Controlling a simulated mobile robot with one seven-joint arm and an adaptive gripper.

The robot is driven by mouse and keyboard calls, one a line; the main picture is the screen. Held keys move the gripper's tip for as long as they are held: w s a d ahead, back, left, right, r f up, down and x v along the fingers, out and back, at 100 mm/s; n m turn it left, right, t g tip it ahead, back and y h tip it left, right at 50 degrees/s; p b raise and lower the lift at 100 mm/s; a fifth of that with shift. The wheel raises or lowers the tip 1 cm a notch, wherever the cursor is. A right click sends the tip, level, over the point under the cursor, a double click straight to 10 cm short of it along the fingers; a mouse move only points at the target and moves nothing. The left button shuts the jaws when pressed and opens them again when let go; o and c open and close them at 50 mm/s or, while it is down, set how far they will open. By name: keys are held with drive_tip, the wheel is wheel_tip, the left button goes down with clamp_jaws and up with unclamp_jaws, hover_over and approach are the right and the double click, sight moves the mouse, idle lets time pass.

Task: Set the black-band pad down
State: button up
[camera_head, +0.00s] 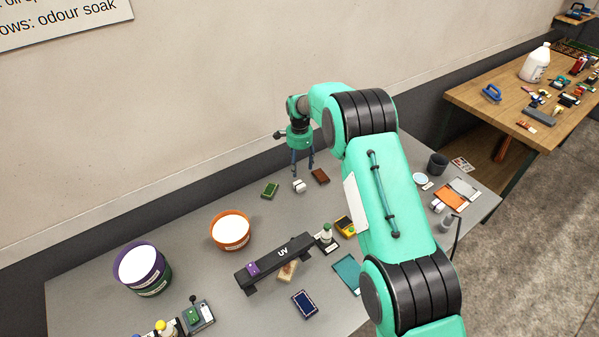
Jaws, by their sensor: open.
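My gripper (303,172) points down over the back part of the grey table (200,200), with its two dark fingers apart and nothing seen between them. Just below the fingertips lies a small white object (299,187) with a darker strip. It may be the black-band pad, but it is too small to be sure. It appears to rest on the table; whether a finger touches it I cannot tell. A green pad (270,190) lies to its left and a brown pad (320,176) to its right.
An orange tub (231,247), a purple tub (158,285) and a black UV bar (265,268) stand nearer the front. A dark blue pad (305,304) lies by the front edge. My arm hides part of the table's right side. A wooden table (470,98) stands farther right.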

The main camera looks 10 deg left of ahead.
drive_tip(key=shift+r, duration=0.4)
drive_tip(key=shift+r, duration=0.1)
idle(0.6)
